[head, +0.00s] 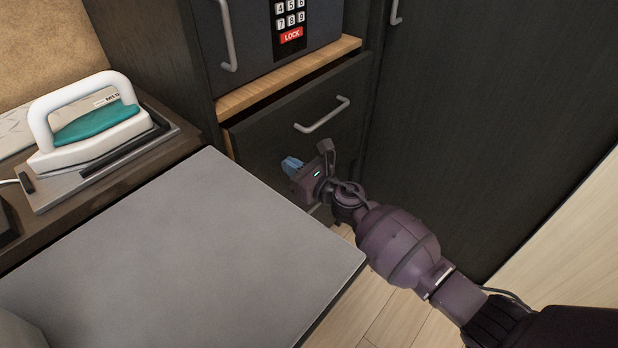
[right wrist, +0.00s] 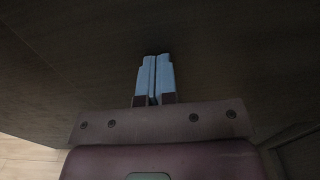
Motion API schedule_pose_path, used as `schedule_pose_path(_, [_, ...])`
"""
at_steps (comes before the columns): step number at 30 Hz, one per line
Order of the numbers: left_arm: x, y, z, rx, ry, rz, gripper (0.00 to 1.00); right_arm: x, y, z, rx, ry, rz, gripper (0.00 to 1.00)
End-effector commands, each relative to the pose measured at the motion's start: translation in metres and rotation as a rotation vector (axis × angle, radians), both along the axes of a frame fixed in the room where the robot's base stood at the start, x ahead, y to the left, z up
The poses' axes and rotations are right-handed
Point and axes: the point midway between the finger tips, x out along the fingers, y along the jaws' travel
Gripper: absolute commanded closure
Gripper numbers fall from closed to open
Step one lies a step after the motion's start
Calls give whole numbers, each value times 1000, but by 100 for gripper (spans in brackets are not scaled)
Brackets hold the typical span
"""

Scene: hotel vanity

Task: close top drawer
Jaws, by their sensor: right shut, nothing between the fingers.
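The top drawer (head: 341,114) has a dark front with a silver bar handle (head: 323,115). It sits under a wooden shelf and its front looks slightly proud of the cabinet, with a narrow gap along the top. My right gripper (head: 290,164) is in front of the lower left part of the drawer front, below the handle. Its blue fingers (right wrist: 154,78) are shut with nothing between them and point at the dark panel. I cannot tell whether the tips touch it. My left gripper is not in view.
A safe (head: 258,40) with a keypad stands on the wooden shelf (head: 285,77) above the drawer. A grey flat surface (head: 190,245) fills the lower left. An iron (head: 90,125) rests on the counter at left. A tall dark door (head: 480,110) is at right.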

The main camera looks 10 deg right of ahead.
Motion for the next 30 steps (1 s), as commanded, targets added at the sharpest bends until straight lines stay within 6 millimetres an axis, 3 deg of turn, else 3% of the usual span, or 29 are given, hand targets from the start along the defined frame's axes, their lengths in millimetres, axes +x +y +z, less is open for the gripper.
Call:
schedule_pose_path(10, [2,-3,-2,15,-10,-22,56,34,27,-2,0,2,0,100])
schedule_pose_path(30, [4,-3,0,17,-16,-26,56,41,29,4,3,-5,-4,100])
